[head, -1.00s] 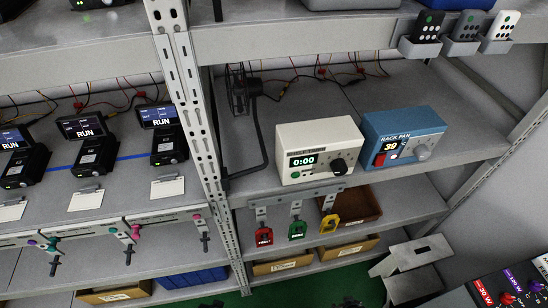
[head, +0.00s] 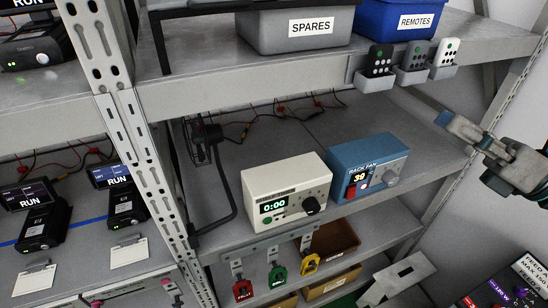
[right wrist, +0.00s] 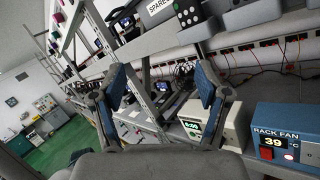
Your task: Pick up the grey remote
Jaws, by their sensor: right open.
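The grey remote (head: 414,58) stands upright in a small holder on the front edge of the upper shelf, between a black remote (head: 381,60) and a white remote (head: 445,52). My right gripper (head: 446,122) comes in from the right edge, below and to the right of the holders, apart from them. In the right wrist view its two fingers (right wrist: 161,88) are spread wide with nothing between them. A dark remote (right wrist: 188,12) and another holder show at the top of that view. My left gripper is not in view.
A grey SPARES bin (head: 295,32) and a blue REMOTES bin (head: 400,20) stand on the upper shelf. Below are a cream timer box (head: 287,188) and a blue RACK FAN box (head: 368,165). A perforated post (head: 130,130) stands left. Free space lies before the holders.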

